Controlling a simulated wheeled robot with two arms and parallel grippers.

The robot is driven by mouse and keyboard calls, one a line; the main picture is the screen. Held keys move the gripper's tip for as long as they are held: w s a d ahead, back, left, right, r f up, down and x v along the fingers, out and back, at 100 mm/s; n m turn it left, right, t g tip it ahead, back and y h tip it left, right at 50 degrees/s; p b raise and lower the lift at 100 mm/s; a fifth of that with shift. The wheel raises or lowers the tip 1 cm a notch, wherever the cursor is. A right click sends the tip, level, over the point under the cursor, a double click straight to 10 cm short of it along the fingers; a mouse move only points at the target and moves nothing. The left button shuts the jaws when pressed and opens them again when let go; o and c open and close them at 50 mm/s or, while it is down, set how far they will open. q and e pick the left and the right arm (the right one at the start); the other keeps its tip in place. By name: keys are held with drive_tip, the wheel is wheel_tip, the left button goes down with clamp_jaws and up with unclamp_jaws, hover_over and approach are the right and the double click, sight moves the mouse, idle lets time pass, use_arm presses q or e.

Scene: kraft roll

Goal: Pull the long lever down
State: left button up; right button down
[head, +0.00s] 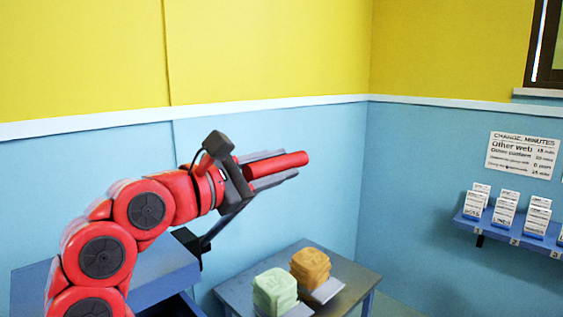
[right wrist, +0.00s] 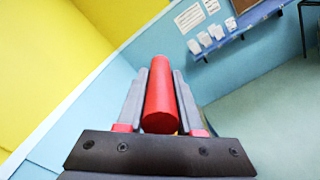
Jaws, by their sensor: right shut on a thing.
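My right gripper (head: 286,164) is raised in front of the blue wall, its arm coming up from the lower left in the head view. It is shut on a red cylindrical handle (head: 297,159), which lies between the two grey fingers and sticks out a little past their tips. The handle also shows between the fingers in the right wrist view (right wrist: 160,92). A dark bar (head: 222,223), which looks like the long lever, slants up from a black mount beside the blue bench. Its upper end is hidden behind the gripper, so its join to the handle cannot be seen.
A blue bench (head: 160,270) stands at lower left. A grey-blue table (head: 236,292) holds a green block (head: 274,290) and an orange block (head: 310,266). A wall shelf (head: 507,232) with several white cartons and a sign (head: 523,155) are at right.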

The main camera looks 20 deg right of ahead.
drive_tip(key=s+d+f+m+b, duration=0.1)
drive_tip(key=s+f+m+b, duration=0.1)
drive_tip(key=f+b, duration=0.7)
drive_tip(key=s+d+f+m+b, duration=0.1)
drive_tip(key=s+f+m+b, duration=0.2)
drive_tip(key=f+b, duration=0.6)
drive_tip(key=s+d+f+m+b, duration=0.2)
drive_tip(key=s+f+b, duration=0.4)
drive_tip(key=f, duration=0.8)
drive_tip(key=shift+f+m+b, duration=0.25)
drive_tip(key=shift+m+b, duration=0.25)
drive_tip(key=shift+b, duration=1.1)
drive_tip(key=shift+s+f, duration=0.1)
drive_tip(key=shift+f, duration=0.05)
drive_tip(key=c, duration=0.6)
unclamp_jaws()
drive_tip(key=shift+a, duration=0.1)
drive_tip(key=shift+r, duration=0.3)
